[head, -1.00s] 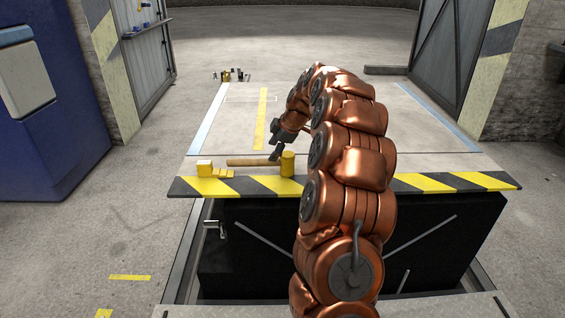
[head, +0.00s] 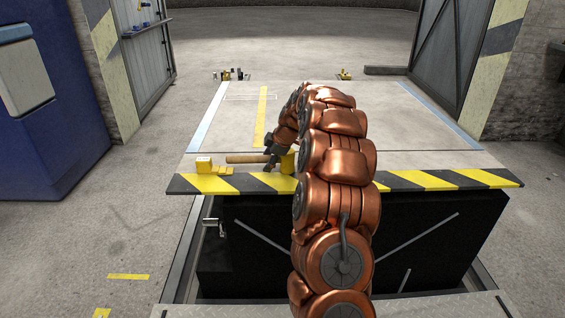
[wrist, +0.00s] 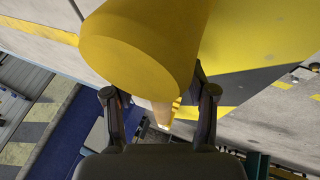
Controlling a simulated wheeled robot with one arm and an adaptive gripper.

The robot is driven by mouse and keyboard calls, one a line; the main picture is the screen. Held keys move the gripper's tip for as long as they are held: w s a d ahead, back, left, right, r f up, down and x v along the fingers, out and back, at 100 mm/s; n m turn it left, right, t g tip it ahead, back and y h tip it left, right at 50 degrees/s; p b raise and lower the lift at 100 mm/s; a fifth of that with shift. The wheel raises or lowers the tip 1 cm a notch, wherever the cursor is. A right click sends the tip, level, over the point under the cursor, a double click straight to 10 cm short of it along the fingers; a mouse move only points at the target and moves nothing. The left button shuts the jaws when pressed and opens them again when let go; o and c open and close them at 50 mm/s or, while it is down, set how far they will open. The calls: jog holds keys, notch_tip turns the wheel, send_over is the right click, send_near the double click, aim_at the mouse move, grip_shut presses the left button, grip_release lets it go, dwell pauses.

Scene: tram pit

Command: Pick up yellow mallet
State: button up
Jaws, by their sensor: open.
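The yellow mallet lies near the front edge of the platform. Its wooden handle (head: 246,158) points left and its yellow head (head: 287,163) is at the right, partly hidden by my arm. In the wrist view the mallet head (wrist: 135,45) fills the upper middle, very close to the camera, with the pale handle (wrist: 158,110) running away below it. My gripper (head: 270,160) is at the mallet, by the handle close to the head. In the wrist view my gripper (wrist: 160,92) is open, with one finger on each side of the handle. I cannot tell whether a finger touches it.
A yellow block (head: 204,165) with small flat yellow pieces (head: 223,171) lies just left of the handle. The platform behind (head: 330,105) is largely clear.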

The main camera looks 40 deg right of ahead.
aim_at(261, 157)
jog(key=shift+c, duration=0.3)
grip_shut()
jog(key=shift+r, duration=0.2)
jog(key=shift+r+p, duration=0.6)
jog(key=shift+r, duration=1.15)
jog(key=shift+s+a+f, duration=0.1)
jog(key=shift+s+a, duration=0.15)
jog(key=shift+a, duration=0.75)
jog(key=s+a+r+p, duration=0.1)
jog(key=s+a+p, duration=0.1)
jog(key=a, duration=1.1)
jog(key=shift+s+a+r, duration=0.2)
jog(key=shift+s+a, duration=0.1)
jog(key=shift+s, duration=0.25)
